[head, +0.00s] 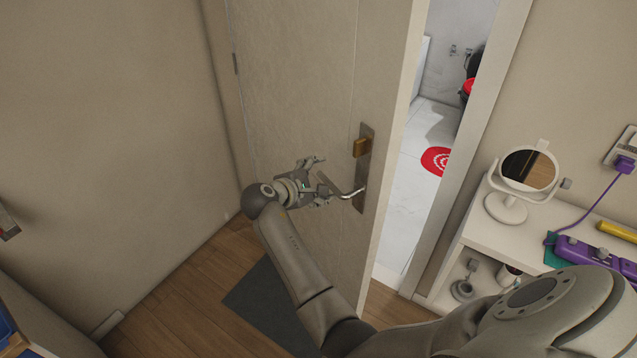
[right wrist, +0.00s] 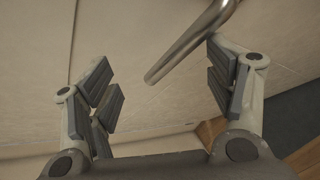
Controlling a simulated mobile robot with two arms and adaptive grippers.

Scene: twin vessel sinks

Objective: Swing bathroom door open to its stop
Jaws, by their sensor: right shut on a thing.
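The bathroom door (head: 300,90) is pale and stands partly open in the head view. A gap along its right edge shows the bathroom. Its metal lever handle (head: 352,193) sits on a tall plate with a brass-coloured lock piece (head: 361,147) above. In the right wrist view, the handle (right wrist: 190,45) reaches in from the top between the two fingers, close to the right one. A space shows between the handle and the left finger. My left gripper is not in view.
A white shelf unit (head: 580,222) with a round mirror (head: 528,171) and purple power strip (head: 585,253) stands right of the doorway. A dark mat (head: 262,305) lies on the wood floor below the door. A wall (head: 110,120) closes the left side.

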